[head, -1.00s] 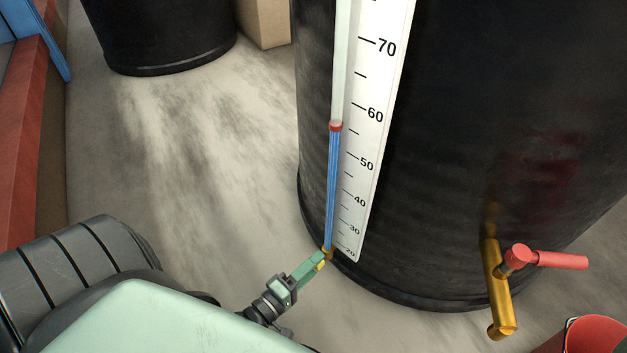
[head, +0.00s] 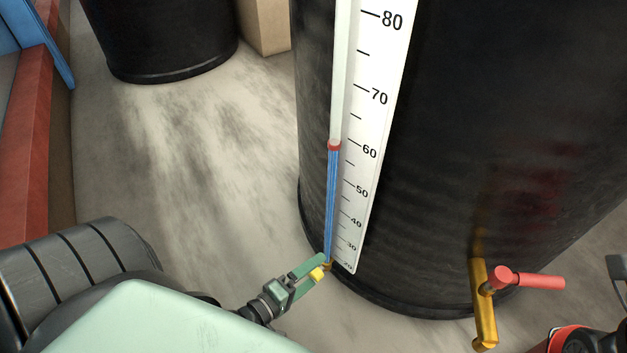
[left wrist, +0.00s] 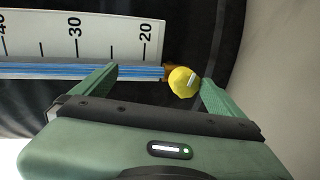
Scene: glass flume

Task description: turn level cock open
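The level cock, a small yellow knob (head: 317,274), sits at the foot of the blue-filled gauge tube (head: 332,205) on the black barrel (head: 470,150). In the left wrist view the knob (left wrist: 181,81) faces me, with a pale mark on it. My left gripper (head: 309,270) has its green fingers at the knob. In the left wrist view the fingers (left wrist: 163,84) are apart, one on each side of the knob. The right finger is close to it; the left has a clear gap. I see no grip on the knob. My right gripper cannot be made out.
A white scale (head: 377,130) runs beside the tube. A brass tap (head: 484,305) with a red handle (head: 535,281) juts from the barrel at right. A red-rimmed object and dark parts, unclear, are at lower right. Open floor (head: 200,170) lies left.

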